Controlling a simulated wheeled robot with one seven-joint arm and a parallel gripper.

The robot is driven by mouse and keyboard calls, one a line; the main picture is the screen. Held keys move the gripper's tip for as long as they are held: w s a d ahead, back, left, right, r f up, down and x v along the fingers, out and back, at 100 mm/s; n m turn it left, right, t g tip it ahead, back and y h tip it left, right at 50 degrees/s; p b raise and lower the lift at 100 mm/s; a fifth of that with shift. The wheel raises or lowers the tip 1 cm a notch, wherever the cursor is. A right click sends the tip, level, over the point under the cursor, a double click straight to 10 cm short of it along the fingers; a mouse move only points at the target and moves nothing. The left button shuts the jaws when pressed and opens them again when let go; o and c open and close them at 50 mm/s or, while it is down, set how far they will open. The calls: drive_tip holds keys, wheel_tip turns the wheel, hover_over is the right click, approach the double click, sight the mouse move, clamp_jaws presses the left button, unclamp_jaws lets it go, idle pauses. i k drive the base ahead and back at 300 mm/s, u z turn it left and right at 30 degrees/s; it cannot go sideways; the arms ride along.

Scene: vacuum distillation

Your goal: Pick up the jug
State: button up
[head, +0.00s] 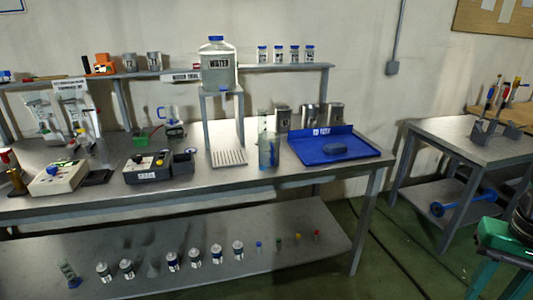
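No vessel is labelled as a jug. A clear container marked WATER (217,67), with a blue cap, stands upright on a raised metal stand at the middle of the bench. A tall clear vessel (268,153) stands upright on the bench right of the drip grille, left of the blue tray. A small clear vessel (168,114) with blue parts is farther back at the left; its shape is too small to tell. My gripper is not in view.
The long metal bench (210,183) holds a grey control box (147,167), a blue tray (330,157) and several metal canisters (308,116). Small bottles line its lower shelf (290,233). A second table (470,143) stands right; floor shows between them.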

sight(269, 141)
drive_tip(key=u, duration=0.25)
drive_tip(key=i, duration=1.1)
drive_tip(key=u, duration=0.2)
